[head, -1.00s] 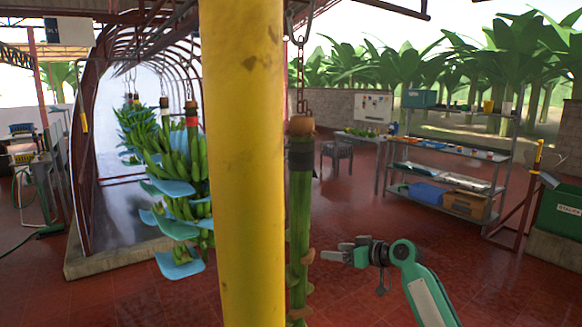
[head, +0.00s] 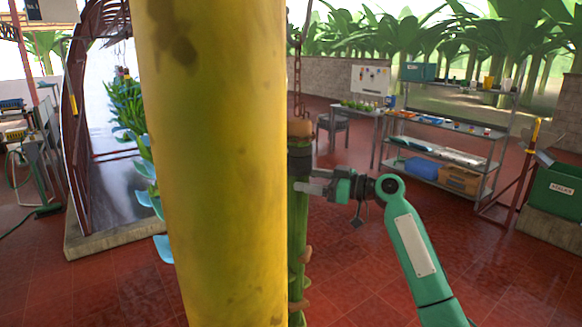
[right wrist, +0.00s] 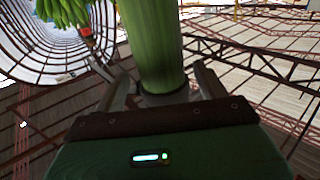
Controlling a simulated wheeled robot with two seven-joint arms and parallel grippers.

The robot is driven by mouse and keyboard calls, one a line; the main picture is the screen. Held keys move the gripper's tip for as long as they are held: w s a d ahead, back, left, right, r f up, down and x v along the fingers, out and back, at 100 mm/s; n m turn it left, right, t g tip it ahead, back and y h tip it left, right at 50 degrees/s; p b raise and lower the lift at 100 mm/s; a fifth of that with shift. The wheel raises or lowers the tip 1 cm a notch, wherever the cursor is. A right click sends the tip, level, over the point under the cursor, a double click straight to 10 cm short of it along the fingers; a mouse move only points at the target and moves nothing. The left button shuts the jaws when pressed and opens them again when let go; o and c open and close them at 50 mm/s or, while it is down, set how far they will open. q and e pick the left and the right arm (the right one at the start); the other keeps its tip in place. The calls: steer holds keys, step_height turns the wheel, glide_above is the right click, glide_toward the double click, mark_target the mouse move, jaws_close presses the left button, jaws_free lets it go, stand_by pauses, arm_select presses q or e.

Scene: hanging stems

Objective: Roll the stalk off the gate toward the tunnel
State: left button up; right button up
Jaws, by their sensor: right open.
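The green stalk (head: 298,235) hangs upright from a chain, just right of the yellow post. A dark band (head: 300,160) circles its upper part, and the post hides part of its left side. My right gripper (head: 308,184) is at the stalk, just below the band. In the right wrist view the stalk (right wrist: 151,40) stands between the two open fingers (right wrist: 162,88); contact is not clear. The arched tunnel (head: 78,130) stands at the left and also shows in the right wrist view (right wrist: 22,45). I cannot make out the gate. My left gripper is not in view.
The thick yellow post (head: 215,170) fills the middle and hides much behind it. Banana bunches (head: 125,100) with blue sheets hang left of it. A metal shelf (head: 440,140) and a green bin (head: 560,195) stand at the right. Red floor lies open between.

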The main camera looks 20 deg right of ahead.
mark_target(292, 177)
steer(key=p+x, duration=0.1)
steer(key=x, duration=0.1)
steer(key=p+x, duration=0.1)
steer(key=x, duration=0.1)
steer(key=shift+s+r, duration=0.1)
steer(key=shift+r, duration=0.15)
steer(key=shift+w+a+f+p, duration=0.3)
steer(key=shift+w+a, duration=0.2)
steer(key=shift+a, duration=0.1)
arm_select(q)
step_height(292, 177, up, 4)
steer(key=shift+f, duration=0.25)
